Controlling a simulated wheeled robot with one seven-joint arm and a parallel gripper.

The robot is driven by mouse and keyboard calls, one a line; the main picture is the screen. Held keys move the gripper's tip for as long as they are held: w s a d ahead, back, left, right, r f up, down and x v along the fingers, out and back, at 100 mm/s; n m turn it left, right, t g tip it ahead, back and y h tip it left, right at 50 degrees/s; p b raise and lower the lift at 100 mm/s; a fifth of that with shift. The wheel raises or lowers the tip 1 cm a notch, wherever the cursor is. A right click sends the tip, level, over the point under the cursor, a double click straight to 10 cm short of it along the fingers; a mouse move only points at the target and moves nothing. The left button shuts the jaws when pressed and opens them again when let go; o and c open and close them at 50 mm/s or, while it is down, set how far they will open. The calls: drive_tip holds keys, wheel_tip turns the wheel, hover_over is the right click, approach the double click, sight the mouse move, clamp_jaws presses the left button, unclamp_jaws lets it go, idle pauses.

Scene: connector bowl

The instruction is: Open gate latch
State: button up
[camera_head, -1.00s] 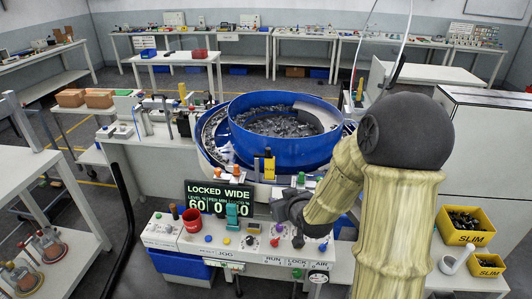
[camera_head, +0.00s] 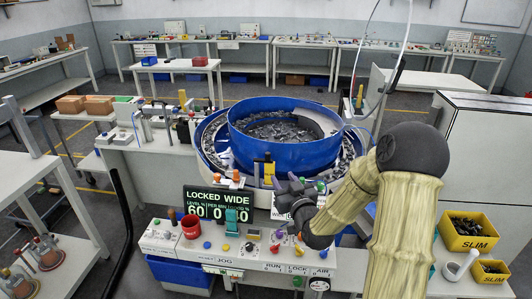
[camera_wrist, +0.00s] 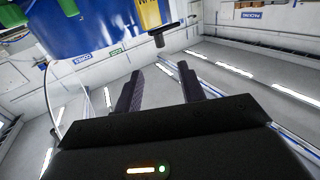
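A yellow tab (camera_head: 268,170) with a dark top stands at the front of the blue bowl (camera_head: 290,150); it looks like the gate latch. In the wrist view a yellow label (camera_wrist: 149,13) with partly cut-off lettering is at the top, and a black T-shaped handle (camera_wrist: 163,36) sticks out below it. My gripper (camera_head: 283,190) is just below and right of the yellow tab in the head view. In the wrist view its two dark fingers (camera_wrist: 164,88) are apart with nothing between them, and the handle is beyond their tips. The display (camera_head: 218,202) reads "LOCKED WIDE".
A green knob (camera_head: 320,186) is close on the right. Yellow bins (camera_head: 468,231) of parts stand at the far right. Metal parts fill the bowl.

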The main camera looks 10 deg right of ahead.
sight(269, 157)
drive_tip(key=w+p, duration=0.1)
drive_tip(key=w, duration=0.4)
drive_tip(key=w+a+p, duration=0.1)
drive_tip(key=w+p, duration=0.1)
drive_tip(key=w, duration=0.2)
drive_tip(key=w+a+p, duration=0.1)
drive_tip(key=w+p, duration=0.1)
drive_tip(key=w, duration=0.3)
drive_tip(key=shift+w+a, duration=0.2)
drive_tip(key=shift+w, duration=0.15)
drive_tip(key=shift+w+a+p, duration=0.15)
drive_tip(key=shift+w+p, duration=0.2)
drive_tip(key=shift+w, duration=0.4)
drive_tip(key=shift+c, duration=0.2)
clamp_jaws()
